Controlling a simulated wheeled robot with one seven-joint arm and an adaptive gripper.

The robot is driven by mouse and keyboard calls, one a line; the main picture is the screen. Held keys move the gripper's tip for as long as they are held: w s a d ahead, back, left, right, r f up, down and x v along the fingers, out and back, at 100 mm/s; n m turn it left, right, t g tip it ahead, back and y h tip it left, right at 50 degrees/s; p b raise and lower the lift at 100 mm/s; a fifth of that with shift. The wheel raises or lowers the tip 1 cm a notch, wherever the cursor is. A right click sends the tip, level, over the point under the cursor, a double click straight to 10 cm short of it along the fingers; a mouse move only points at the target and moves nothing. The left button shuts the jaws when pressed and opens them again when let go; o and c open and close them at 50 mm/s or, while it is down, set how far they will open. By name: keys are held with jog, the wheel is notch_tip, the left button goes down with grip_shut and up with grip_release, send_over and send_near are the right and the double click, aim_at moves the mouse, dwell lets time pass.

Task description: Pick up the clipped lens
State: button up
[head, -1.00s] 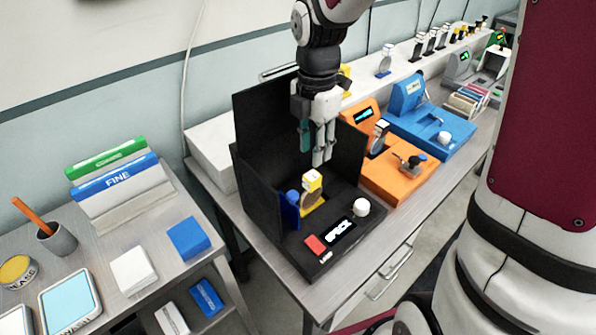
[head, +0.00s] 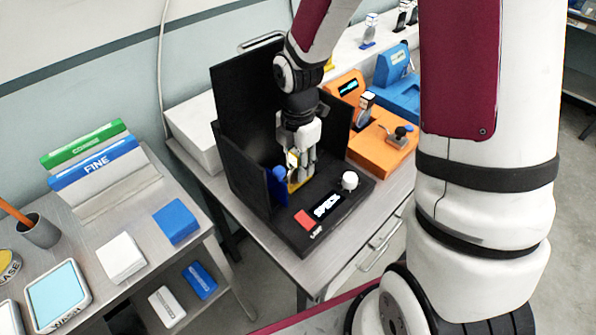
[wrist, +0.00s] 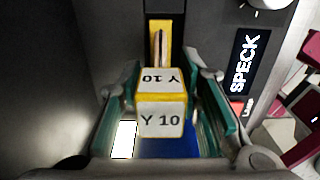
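The clipped lens stands in the black SPECK station. In the wrist view its clip is a yellow and white block marked "Y 10" (wrist: 162,118); part of it also shows in the head view (head: 292,159). The lens disc is mostly hidden beneath the block and behind my fingers. My gripper (head: 299,172) points down into the station around the clip. In the wrist view its teal-padded fingers (wrist: 168,88) stand on either side of the block, with gaps visible, so it looks open. A yellow holder (wrist: 159,38) lies beyond the block.
The black station (head: 240,180) has tall walls at the back and sides, close to my gripper. A blue plate (head: 277,188) and a white knob (head: 349,180) flank it. An orange station (head: 380,150) stands to the right. A grey side table (head: 190,262) is at left.

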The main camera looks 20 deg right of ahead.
jog(key=shift+f, duration=0.4)
jog(key=shift+c, duration=0.3)
grip_shut()
jog(key=shift+r, duration=0.15)
